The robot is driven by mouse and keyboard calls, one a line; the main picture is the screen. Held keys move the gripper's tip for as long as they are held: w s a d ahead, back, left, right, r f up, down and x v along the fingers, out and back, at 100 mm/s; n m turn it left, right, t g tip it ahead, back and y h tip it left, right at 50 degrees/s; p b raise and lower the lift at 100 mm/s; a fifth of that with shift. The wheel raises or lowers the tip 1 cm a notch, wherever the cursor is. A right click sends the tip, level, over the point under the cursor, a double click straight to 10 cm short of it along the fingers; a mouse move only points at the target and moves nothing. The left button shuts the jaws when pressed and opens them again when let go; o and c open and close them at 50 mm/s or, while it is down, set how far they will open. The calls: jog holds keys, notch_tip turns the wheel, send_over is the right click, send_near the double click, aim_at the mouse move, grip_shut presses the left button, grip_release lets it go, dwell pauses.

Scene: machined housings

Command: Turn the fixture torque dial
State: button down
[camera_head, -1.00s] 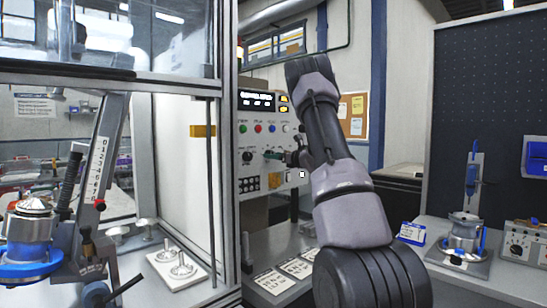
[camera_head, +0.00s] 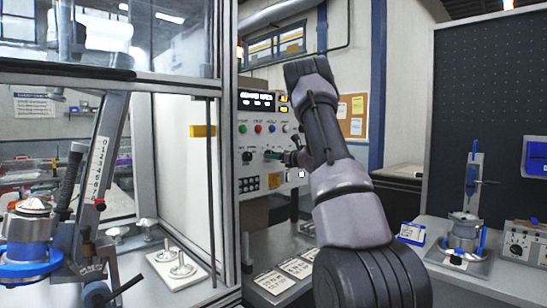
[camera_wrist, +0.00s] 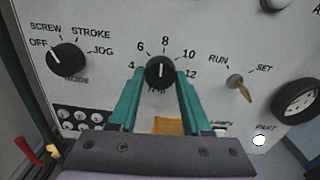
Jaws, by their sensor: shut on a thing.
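The dial (camera_wrist: 160,68) is a black round knob with a white pointer line, on a light panel in the wrist view. Numbers 4, 6, 8, 10 and 12 run around it, and its pointer stands near 8. The label below it is too small and partly covered to read. My gripper (camera_wrist: 160,76) has its teal fingers on the left and right sides of the dial, shut on it. In the head view my gripper (camera_head: 274,155) is at the control panel (camera_head: 248,112), where the arm hides part of the panel and the dial is hard to make out.
A mode knob (camera_wrist: 67,58) is left of the dial, a RUN/SET key switch (camera_wrist: 236,82) to its right. In the head view a metal frame post (camera_head: 228,150) stands left of the panel.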

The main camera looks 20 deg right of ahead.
jog(key=shift+d+n, duration=0.15)
jog(key=shift+n, duration=8.45)
jog(key=shift+c, duration=1.8)
grip_release()
jog(key=v, duration=1)
jog(key=shift+s, duration=0.4)
